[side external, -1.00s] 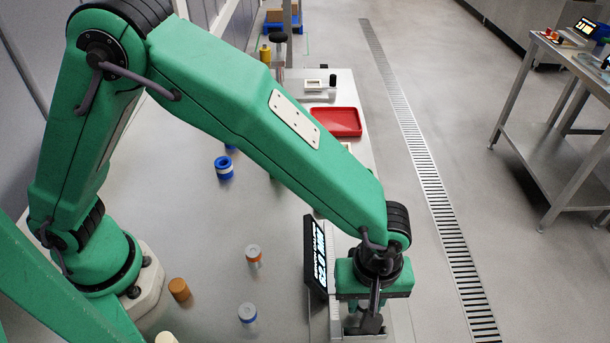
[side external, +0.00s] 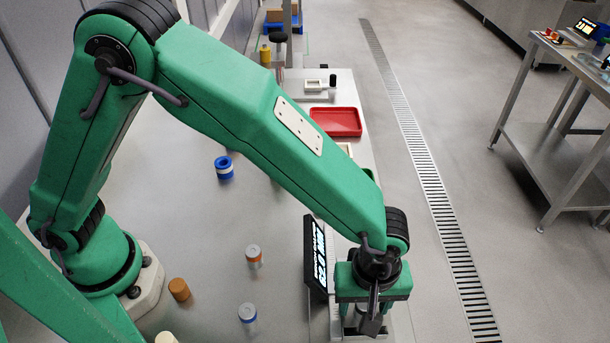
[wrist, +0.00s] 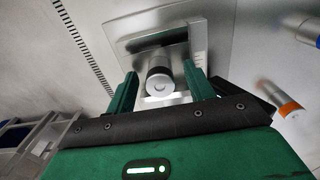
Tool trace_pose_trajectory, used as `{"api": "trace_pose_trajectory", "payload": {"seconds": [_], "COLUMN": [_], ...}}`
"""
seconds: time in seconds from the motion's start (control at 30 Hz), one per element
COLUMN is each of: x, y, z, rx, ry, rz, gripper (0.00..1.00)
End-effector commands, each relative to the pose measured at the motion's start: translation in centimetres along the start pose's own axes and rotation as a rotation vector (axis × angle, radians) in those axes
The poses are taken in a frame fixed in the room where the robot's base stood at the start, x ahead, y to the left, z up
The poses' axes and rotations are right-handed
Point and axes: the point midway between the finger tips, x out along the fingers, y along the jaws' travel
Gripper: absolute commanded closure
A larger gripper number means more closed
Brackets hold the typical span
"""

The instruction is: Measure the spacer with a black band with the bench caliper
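The spacer with a black band (wrist: 158,82) has a pale grey round top and a dark side in the wrist view. It stands at the bench caliper (wrist: 205,35), in front of its dark jaw part; whether it touches the jaws is unclear. My gripper (wrist: 160,70) has its two green fingers apart on either side of the spacer, with a visible gap at the left finger. In the side view my gripper (side external: 372,318) points down over the caliper and hides the spacer. The caliper's lit display (side external: 317,257) stands to its left; its digits are not legible to me.
A red tray (side external: 336,122) lies farther back. The bench's right edge runs close beside the caliper.

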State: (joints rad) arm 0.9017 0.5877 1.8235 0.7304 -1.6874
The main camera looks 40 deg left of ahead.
Motion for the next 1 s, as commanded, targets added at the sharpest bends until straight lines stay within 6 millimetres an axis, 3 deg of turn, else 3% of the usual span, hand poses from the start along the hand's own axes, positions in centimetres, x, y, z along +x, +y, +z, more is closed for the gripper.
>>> {"api": "trace_pose_trajectory", "payload": {"seconds": [0.37,0.8,1.0], "x": [-0.9,-6.2,-7.6], "y": [0.1,0.1,0.0], "z": [0.0,0.0,0.0], "rx": [0.000,0.000,0.000], "ry": [0.000,0.000,0.000], "rz": [0.003,0.004,0.001], "gripper": [0.47,0.47,0.47]}}
